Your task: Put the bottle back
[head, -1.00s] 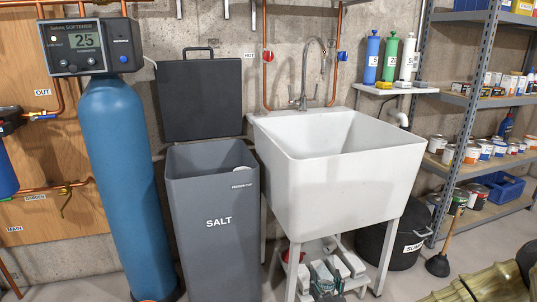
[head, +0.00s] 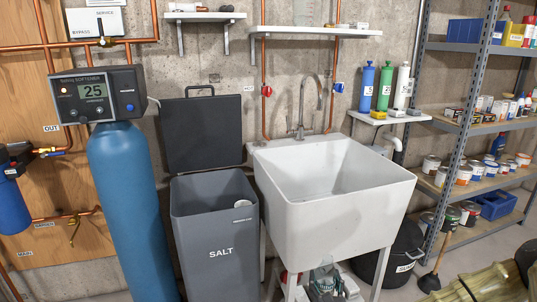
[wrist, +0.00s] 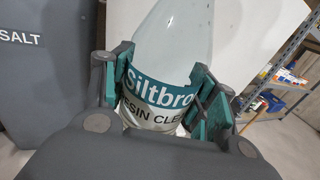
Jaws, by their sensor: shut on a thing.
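The bottle (wrist: 168,55) is clear, with a teal and white label reading "Siltbro" and "RESIN CLE". In the wrist view it stands roughly upright between the teal-padded fingers of my gripper (wrist: 165,97), which is shut on it. Its top is cut off by the picture edge. In the head view the bottle (head: 325,272) and my gripper (head: 325,288) are small at the bottom edge, in front of the lower part of the white sink (head: 335,222). The gripper is partly cut off there.
A grey salt bin (head: 215,275) with its dark lid (head: 203,135) raised stands left of the sink, beside the blue softener tank (head: 130,210). Wall shelves (head: 315,33) run above the sink. Filter cartridges stand on a small shelf (head: 400,117). A metal rack (head: 445,130) and plunger (head: 430,281) are right.

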